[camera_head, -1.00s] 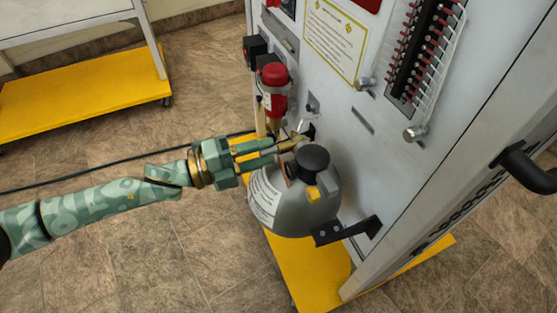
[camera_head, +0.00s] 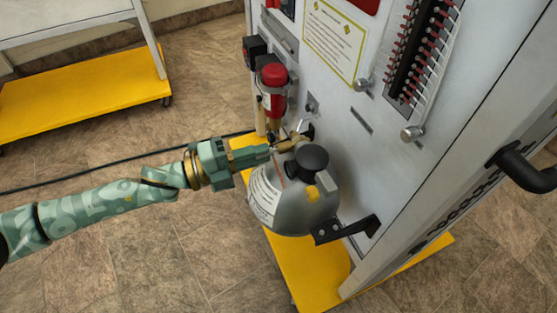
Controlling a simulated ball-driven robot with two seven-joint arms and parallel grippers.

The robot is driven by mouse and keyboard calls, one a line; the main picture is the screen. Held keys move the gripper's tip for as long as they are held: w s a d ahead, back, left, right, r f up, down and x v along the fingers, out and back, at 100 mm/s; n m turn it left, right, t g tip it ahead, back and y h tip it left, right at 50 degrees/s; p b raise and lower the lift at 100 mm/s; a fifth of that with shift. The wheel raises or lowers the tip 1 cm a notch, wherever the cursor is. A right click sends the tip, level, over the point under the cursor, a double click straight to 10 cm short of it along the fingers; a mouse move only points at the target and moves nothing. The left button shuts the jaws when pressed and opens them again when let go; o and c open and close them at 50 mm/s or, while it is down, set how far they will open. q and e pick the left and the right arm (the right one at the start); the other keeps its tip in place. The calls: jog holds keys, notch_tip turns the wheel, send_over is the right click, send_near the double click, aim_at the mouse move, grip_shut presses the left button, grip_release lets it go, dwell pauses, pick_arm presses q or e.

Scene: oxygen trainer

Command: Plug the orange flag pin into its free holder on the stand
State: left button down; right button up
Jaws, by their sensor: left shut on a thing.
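The stand is a tall grey-white panel (camera_head: 345,105) on a yellow base (camera_head: 300,270). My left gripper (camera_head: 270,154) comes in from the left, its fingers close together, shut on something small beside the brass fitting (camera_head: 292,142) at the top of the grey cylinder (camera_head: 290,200). The held thing is mostly hidden by the fingers, and I cannot make out an orange flag for certain. A thin reddish streak shows just below the fingertips. I cannot pick out the free holder. My right gripper is not in view.
The cylinder has a black knob (camera_head: 312,158) and stands close right of the fingertips. A red-capped unit (camera_head: 273,88) is mounted just above. A black bracket (camera_head: 348,229) sits below right. Another yellow-decked cart (camera_head: 85,95) stands at left; open floor lies between.

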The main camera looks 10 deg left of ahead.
pick_arm(q)
jog(key=shift+p+v, duration=0.6)
jog(key=shift+v, duration=2.15)
jog(key=shift+s+d, duration=0.1)
jog(key=shift+s, duration=0.05)
jog(key=shift+r, duration=0.15)
